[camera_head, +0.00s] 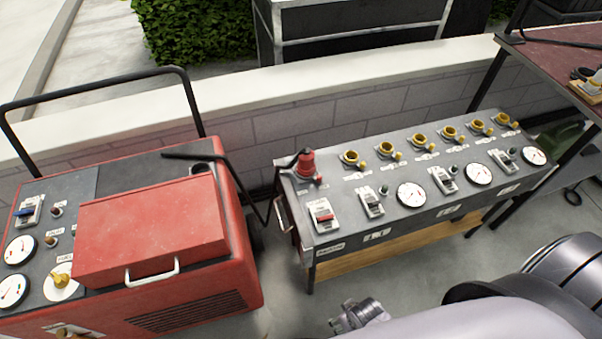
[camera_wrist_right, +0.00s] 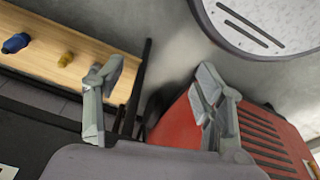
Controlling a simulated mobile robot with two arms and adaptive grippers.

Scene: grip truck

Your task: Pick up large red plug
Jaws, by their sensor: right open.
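The large red plug (camera_head: 306,163) sits upright at the left rear corner of the grey control panel (camera_head: 335,226), with a black cable running from it to the left. My right gripper (camera_head: 352,314) is low in front of the panel table, below and apart from the plug. In the right wrist view its two fingers (camera_wrist_right: 157,82) stand apart with nothing between them. The red plug does not show in the right wrist view. My left gripper is not in view.
A red machine (camera_head: 150,230) with a black handle stands left of the panel. Several yellow sockets and gauges (camera_head: 411,195) line the panel. A wooden shelf (camera_wrist_right: 95,62) below holds a blue plug (camera_wrist_right: 15,43) and a yellow plug (camera_wrist_right: 67,60). A wall (camera_head: 300,115) runs behind.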

